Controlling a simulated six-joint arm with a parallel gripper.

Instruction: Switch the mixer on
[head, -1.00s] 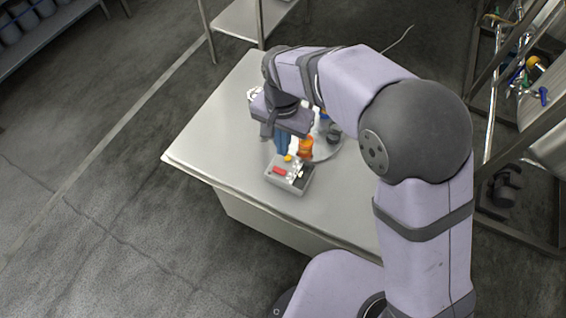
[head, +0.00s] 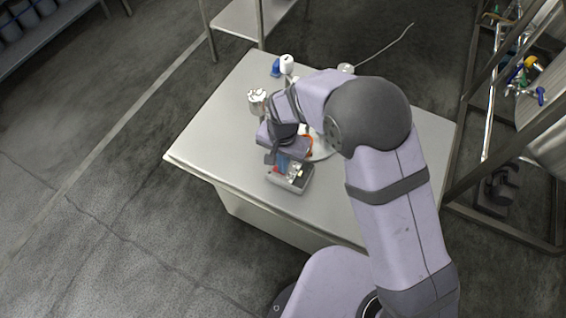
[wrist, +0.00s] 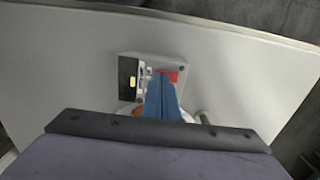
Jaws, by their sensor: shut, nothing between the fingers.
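The mixer's control box (head: 290,182) is a small grey box near the front of the table, with a red rocker-like part (wrist: 172,76) and light knobs or switches on its top. In the wrist view the control box (wrist: 150,62) also shows a dark panel with a small yellow light or mark. My gripper (head: 281,168) points down over the box, its blue fingers (wrist: 160,98) together and empty. The fingertips are at or just above the box beside the red part; I cannot tell whether they touch. The fingers hide part of the box.
The table (head: 215,140) is clear to the left and front. A silver container (head: 257,98), a white bottle (head: 287,64) and a blue item (head: 275,68) stand towards the back. A round plate (head: 325,152) with an orange item lies partly hidden behind my arm.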

